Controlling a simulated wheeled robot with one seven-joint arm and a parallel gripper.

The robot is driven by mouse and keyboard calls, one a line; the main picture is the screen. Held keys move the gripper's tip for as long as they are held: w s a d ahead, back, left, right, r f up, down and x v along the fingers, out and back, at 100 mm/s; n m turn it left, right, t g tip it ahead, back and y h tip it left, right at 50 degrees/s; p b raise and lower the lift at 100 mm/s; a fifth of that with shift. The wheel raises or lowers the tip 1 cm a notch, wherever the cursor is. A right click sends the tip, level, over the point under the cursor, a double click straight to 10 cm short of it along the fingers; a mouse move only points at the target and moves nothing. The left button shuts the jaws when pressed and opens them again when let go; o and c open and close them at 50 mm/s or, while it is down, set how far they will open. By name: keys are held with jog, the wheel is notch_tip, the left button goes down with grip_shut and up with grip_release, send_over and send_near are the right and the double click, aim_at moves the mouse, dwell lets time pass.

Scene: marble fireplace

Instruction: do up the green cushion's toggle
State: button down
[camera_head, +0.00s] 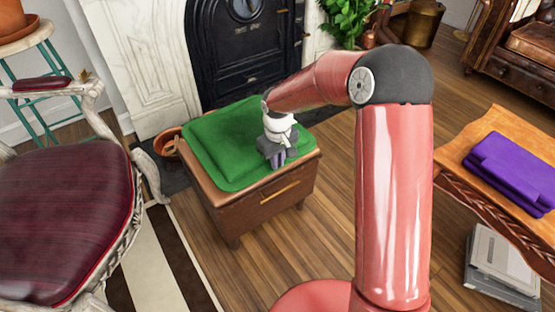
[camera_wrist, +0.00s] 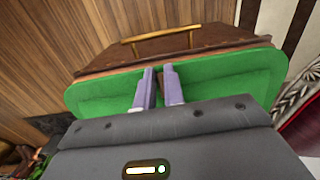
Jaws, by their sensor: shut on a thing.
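The green cushion (camera_head: 228,140) lies flat on top of a small brown wooden cabinet with a drawer. My gripper (camera_head: 277,160) points down at the cushion's front right part, near its edge. In the wrist view the cushion (camera_wrist: 225,88) spreads below the two purple fingers, whose tips (camera_wrist: 159,70) are close together at its edge. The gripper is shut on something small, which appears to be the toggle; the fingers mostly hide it. The loop cannot be made out in either view.
The cabinet (camera_head: 265,199) stands before a marble fireplace with a black door (camera_head: 240,50). A dark red chair (camera_head: 65,215) is at left. A wooden table (camera_head: 510,140) bearing a purple folded cloth (camera_head: 513,168) is at right. Bare floor lies between.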

jog(key=c, duration=1.5)
grip_release()
jog(key=shift+r, duration=0.1)
notch_tip(320, 180, up, 8)
jog(key=shift+f, duration=0.15)
